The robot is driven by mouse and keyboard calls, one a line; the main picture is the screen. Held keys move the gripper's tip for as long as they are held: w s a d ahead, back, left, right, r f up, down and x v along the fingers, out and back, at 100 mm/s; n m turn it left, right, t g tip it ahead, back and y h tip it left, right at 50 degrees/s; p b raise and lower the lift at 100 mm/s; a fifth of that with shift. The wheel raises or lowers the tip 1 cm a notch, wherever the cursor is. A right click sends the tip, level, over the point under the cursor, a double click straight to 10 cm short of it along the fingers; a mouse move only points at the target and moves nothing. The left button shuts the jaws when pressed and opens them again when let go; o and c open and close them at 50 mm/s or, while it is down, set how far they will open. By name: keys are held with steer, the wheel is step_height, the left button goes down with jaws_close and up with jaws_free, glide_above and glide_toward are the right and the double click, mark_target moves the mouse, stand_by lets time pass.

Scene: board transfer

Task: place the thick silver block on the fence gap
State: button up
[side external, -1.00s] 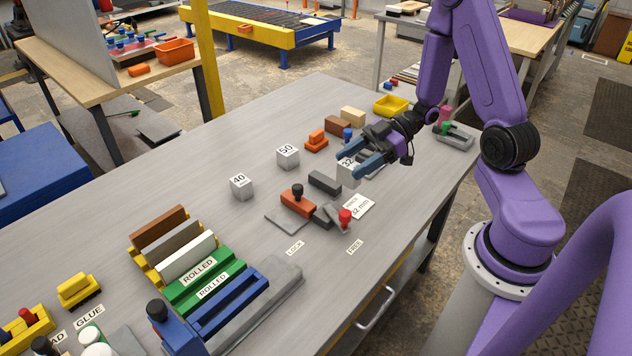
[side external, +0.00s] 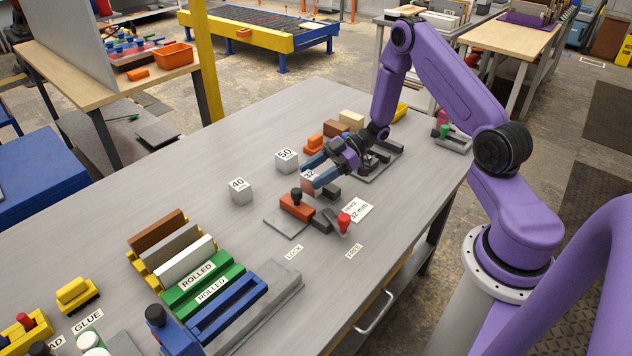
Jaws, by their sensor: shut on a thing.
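My gripper (side external: 311,174) is shut on the silver block marked 32 (side external: 308,175), which is largely hidden between the blue fingers. It is above or just behind the fence area; I cannot tell its exact height. The fence parts include a red-orange block with a black knob (side external: 297,206) on a grey plate (side external: 283,224), and a dark grey piece with a red knob (side external: 344,220). The gap itself is not clearly visible. A white card reading 32 mm (side external: 359,210) lies to the right. Silver blocks marked 40 (side external: 241,191) and 50 (side external: 287,160) stand on the table.
Orange (side external: 313,142), brown (side external: 337,128) and tan (side external: 351,118) blocks stand behind my gripper. A grey fixture (side external: 379,158) is to its right. LOCK (side external: 293,252) and FREE (side external: 354,250) labels lie in front. Coloured bars (side external: 190,257) fill the front left.

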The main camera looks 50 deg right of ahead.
steer(key=shift+f, duration=1.55)
steer(key=shift+f, duration=0.15)
steer(key=o, duration=1.2)
